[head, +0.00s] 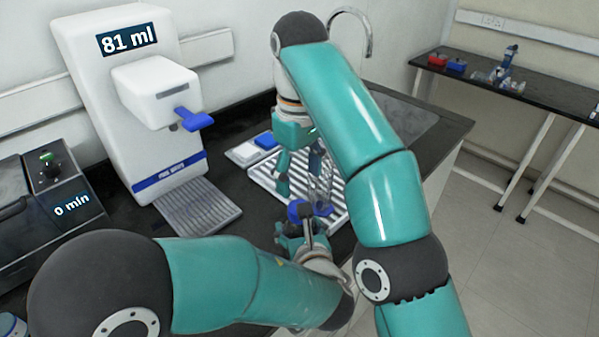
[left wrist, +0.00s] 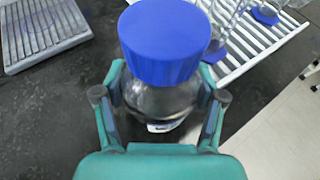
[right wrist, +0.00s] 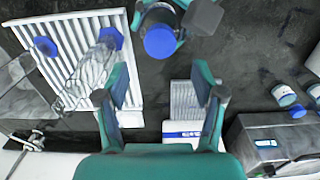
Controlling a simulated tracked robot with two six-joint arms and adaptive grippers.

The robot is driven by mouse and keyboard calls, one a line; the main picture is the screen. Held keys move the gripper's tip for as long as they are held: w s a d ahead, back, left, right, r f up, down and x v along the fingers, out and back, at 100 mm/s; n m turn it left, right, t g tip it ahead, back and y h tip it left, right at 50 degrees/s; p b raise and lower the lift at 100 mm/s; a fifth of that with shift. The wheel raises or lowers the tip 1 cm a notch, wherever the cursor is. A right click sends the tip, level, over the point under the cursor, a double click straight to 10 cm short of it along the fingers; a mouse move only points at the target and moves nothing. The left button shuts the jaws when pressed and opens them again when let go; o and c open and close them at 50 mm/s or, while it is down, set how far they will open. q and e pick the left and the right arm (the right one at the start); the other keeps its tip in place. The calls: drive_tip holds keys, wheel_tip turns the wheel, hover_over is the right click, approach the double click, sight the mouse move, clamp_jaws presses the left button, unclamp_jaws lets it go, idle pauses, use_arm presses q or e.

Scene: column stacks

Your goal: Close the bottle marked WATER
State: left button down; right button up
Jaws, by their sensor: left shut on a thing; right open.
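A clear bottle (left wrist: 160,100) with a ribbed blue cap (left wrist: 165,42) is held in my left gripper (left wrist: 158,112). The cap sits over the bottle's mouth; I cannot tell how tight it is. A small white label shows low on the bottle, too small to read. In the head view the blue cap (head: 298,210) is at my left gripper (head: 300,235), partly hidden. It also shows in the right wrist view (right wrist: 160,41). My right gripper (right wrist: 163,88) is open and empty, with its fingers pointing down. In the head view it is above the rack, apart from the cap.
A white slatted rack (head: 268,178) holds clear glassware with blue bases (right wrist: 110,38). A white dispenser (head: 122,75) reading 81 ml stands at the left, with a grey drip grid (head: 200,208). A dark oven (head: 68,190) reads 0 min. Jars (right wrist: 283,95) stand near it.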

drive_tip(key=shift+f, duration=0.2)
drive_tip(key=shift+f, duration=3.85)
drive_tip(key=c, duration=1.1)
drive_tip(key=shift+m, duration=0.3)
drive_tip(key=shift+c, duration=0.5)
drive_tip(key=o, duration=1.4)
drive_tip(key=shift+c, duration=0.2)
drive_tip(key=shift+r, duration=0.1)
drive_tip(key=shift+r, duration=3.55)
